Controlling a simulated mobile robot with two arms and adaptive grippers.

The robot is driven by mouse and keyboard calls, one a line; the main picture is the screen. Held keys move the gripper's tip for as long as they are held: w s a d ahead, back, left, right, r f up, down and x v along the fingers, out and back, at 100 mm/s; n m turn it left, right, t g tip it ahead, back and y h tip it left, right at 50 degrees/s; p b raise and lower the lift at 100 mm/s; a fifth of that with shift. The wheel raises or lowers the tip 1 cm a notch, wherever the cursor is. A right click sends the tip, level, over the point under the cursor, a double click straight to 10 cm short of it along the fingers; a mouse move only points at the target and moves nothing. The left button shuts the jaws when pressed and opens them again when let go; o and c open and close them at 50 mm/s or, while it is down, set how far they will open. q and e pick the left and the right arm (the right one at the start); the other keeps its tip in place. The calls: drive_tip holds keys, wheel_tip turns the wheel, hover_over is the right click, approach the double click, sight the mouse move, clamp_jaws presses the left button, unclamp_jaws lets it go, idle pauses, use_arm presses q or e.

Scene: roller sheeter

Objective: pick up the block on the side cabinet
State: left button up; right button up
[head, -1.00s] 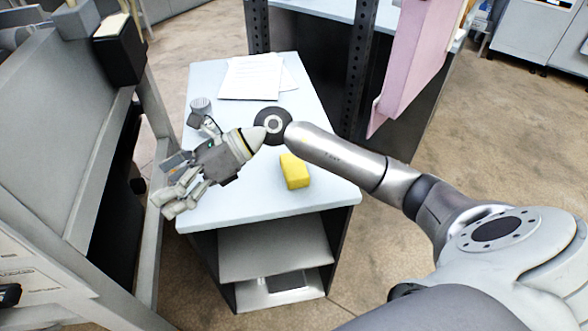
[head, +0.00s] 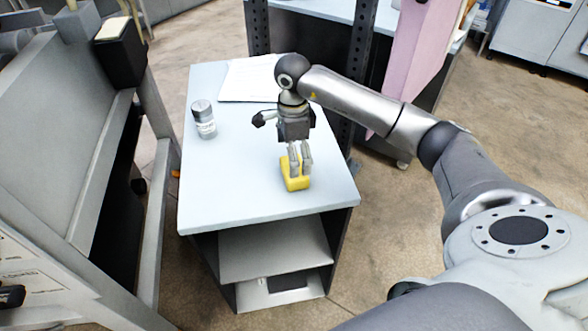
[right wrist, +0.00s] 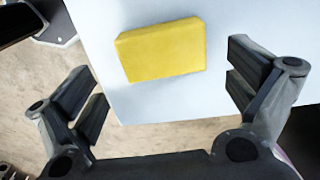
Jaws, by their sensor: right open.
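The yellow block (head: 295,181) lies on the white top of the side cabinet (head: 240,200), near its front right part. In the right wrist view the block (right wrist: 161,50) lies ahead of the open fingers, between their lines and apart from both. My right gripper (head: 300,168) is over the block in the head view, pointing down at it and hiding part of it. In the right wrist view the right gripper (right wrist: 168,95) is open with nothing between its fingers. My left gripper is in neither view.
A small labelled jar (head: 204,120) stands on the cabinet's left side. White papers (head: 245,80) lie at the back. A grey machine frame (head: 70,160) is close on the left. A pink panel (head: 415,60) stands behind on the right. The cabinet top left of the block is clear.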

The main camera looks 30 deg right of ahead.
sight(302, 182)
drive_tip(key=shift+f+p, duration=0.35)
drive_tip(key=shift+f, duration=0.2)
wheel_tip(302, 182, down, 4)
drive_tip(key=shift+d+r+p, duration=0.15)
drive_tip(key=shift+r+p, duration=0.05)
drive_tip(key=shift+p, duration=0.65)
drive_tip(key=shift+w+f, duration=0.1)
drive_tip(key=shift+f, duration=0.35)
drive_tip(key=c, duration=0.9)
drive_tip(key=shift+c, duration=0.2)
drive_tip(key=shift+r, duration=0.15)
